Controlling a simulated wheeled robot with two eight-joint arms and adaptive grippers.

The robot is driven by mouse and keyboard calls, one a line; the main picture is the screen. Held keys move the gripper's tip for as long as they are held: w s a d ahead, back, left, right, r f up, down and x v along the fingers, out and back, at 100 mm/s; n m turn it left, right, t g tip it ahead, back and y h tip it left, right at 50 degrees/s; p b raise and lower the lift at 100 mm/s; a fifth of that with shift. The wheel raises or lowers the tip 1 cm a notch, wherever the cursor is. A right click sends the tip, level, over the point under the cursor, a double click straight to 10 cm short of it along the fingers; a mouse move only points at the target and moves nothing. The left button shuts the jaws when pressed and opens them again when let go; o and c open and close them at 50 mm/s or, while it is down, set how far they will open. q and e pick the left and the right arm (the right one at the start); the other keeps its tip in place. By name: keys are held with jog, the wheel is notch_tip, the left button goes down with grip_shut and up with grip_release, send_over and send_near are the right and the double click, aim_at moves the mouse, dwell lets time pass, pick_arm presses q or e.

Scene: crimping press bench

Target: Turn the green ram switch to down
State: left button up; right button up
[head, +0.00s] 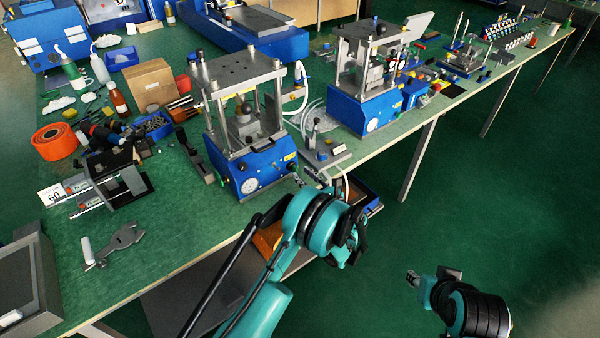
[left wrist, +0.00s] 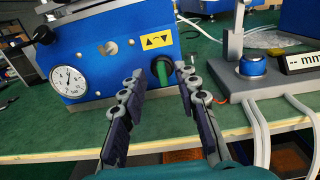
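The green ram switch (left wrist: 162,71) is a green handle on a round black base, on the blue front of a press (left wrist: 115,60). Its handle looks about upright in the left wrist view. A yellow label (left wrist: 157,41) with up and down arrows is just above it. My left gripper (left wrist: 160,82) is open and empty, its two fingers apart on either side of the switch. I cannot tell whether they touch it. In the head view my left wrist is in front of the nearer press (head: 263,168). My right gripper (head: 430,283) is low at the right, away from the bench; its fingers are unclear.
A white-faced gauge (left wrist: 69,81) and a black knob (left wrist: 43,34) are left of the switch. A grey stand with a blue knob (left wrist: 252,65) and white hoses (left wrist: 262,125) are close on the right. The bench's front edge (left wrist: 60,157) is below.

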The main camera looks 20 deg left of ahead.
aim_at(297, 168)
pick_arm(q)
jog(key=shift+b+x, duration=0.35)
jog(key=shift+x, duration=1.45)
jog(key=shift+c, duration=0.4)
grip_shut()
